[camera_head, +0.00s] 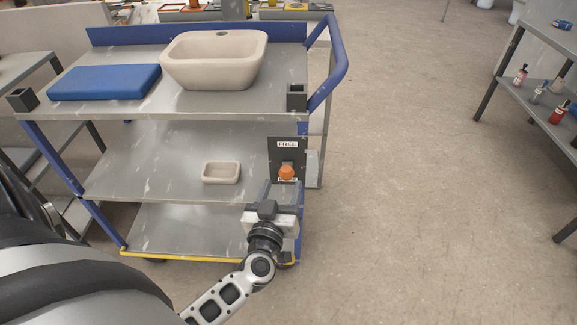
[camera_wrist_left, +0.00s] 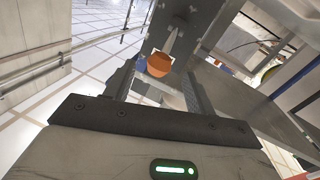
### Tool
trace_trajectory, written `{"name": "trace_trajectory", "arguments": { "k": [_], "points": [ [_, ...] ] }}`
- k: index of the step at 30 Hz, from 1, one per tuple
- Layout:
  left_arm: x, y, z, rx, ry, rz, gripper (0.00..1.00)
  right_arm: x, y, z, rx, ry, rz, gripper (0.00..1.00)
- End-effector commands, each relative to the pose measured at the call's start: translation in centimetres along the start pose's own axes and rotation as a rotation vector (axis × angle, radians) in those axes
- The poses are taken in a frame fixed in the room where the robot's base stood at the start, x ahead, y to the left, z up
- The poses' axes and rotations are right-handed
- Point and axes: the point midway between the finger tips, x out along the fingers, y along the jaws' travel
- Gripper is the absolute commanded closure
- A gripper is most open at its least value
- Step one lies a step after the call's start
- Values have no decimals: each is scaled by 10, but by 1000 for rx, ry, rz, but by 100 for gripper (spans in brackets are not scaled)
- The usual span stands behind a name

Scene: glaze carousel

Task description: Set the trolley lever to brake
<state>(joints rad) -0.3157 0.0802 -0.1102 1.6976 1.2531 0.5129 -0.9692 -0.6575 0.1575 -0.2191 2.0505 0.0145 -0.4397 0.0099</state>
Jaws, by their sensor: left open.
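The trolley (camera_head: 130,102) has a blue frame and grey shelves. A dark plate (camera_head: 274,152) at its right front carries a white FREE label (camera_head: 287,145) at the top. The lever's orange knob (camera_head: 286,172) sits below that label, over a second label that it mostly hides. My left gripper (camera_head: 282,190) is open just in front of and below the knob. In the left wrist view the knob (camera_wrist_left: 159,64) shows between the open fingers (camera_wrist_left: 160,82), on a pale metal rod. I cannot tell whether the fingers touch it. My right gripper is out of view.
The trolley's top holds a beige basin (camera_head: 215,62), a blue pad (camera_head: 105,82) and dark square holders (camera_head: 296,97). A small beige dish (camera_head: 221,172) lies on the middle shelf. A blue handle (camera_head: 335,65) juts out right. The floor (camera_head: 430,180) to the right is clear.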

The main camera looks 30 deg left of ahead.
Motion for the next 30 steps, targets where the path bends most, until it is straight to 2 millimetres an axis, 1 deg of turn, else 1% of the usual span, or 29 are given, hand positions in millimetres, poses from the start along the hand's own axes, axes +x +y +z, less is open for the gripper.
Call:
{"name": "trace_trajectory", "arguments": {
  "k": [1,3,6,9,12,15,23,24,26,27,30],
  "points": [
    [13,0,-1,2,4,2,45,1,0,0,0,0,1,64],
    [27,0,-1,2,3,2,45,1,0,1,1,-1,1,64],
    [45,0,0,2,3,1,45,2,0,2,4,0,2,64],
    [59,0,0,2,2,2,45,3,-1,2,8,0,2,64],
    [68,0,0,2,1,2,45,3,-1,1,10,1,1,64],
    [72,0,0,1,0,2,45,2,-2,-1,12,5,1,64],
    [73,0,0,1,-1,2,45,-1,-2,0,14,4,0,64],
    [73,0,0,1,-1,2,48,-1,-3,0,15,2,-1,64],
    [73,0,0,1,-1,2,64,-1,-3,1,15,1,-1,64],
    [73,0,0,1,-1,2,76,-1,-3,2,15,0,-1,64],
    [73,0,0,1,0,1,100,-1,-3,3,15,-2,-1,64]
  ]
}}
